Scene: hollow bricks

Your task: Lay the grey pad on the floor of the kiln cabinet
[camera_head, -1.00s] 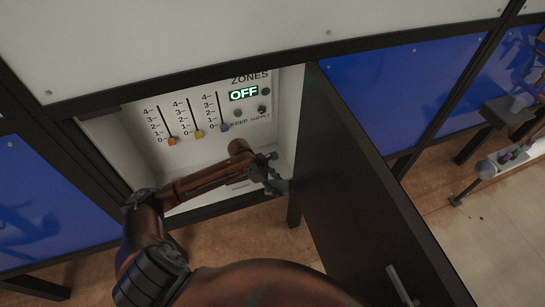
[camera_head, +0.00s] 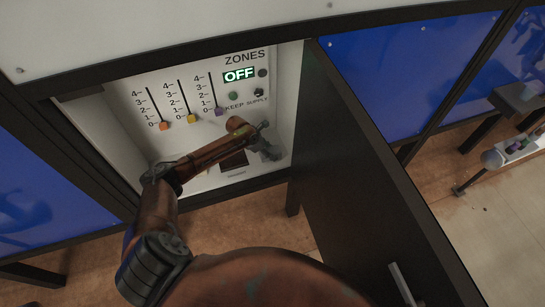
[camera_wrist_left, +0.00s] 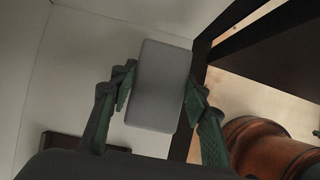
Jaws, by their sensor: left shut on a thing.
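The kiln cabinet (camera_head: 112,122) stands open in the head view, with white inner walls and a panel of sliders at the back. My left gripper (camera_head: 268,145) reaches inside, toward the right part of the cabinet. In the left wrist view this gripper (camera_wrist_left: 158,88) is shut on the grey pad (camera_wrist_left: 160,85), a flat rounded rectangle held between its two green-grey fingers. The pad is hard to make out in the head view. I cannot tell whether it touches the cabinet floor. My right gripper is in neither view.
The dark open door (camera_head: 365,170) stands to the right of the opening. A dark brown block or recess (camera_head: 234,160) shows low inside, partly behind my left arm. The back panel has an OFF display (camera_head: 239,75) and coloured slider knobs. Blue panels flank the cabinet.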

